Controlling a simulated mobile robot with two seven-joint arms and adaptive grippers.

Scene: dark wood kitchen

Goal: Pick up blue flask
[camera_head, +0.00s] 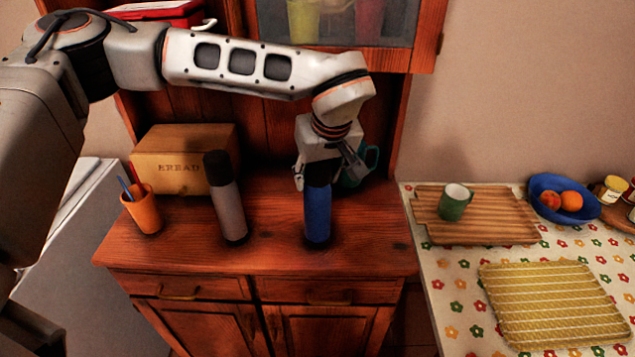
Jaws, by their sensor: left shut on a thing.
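The blue flask (317,215) stands upright on the wooden sideboard (270,215), near its front middle. Its dark top is between the fingers of my left gripper (318,178), which comes down from above and is shut on it. The flask's base appears to be at the sideboard top; I cannot tell whether it touches. My right gripper is not in view.
A grey flask (228,208) with a black cap stands to the left. An orange cup (143,210) with pens and a bread box (183,160) are further left. A teal mug (368,160) is partly hidden behind my gripper. A counter with a cutting board (480,225) is at right.

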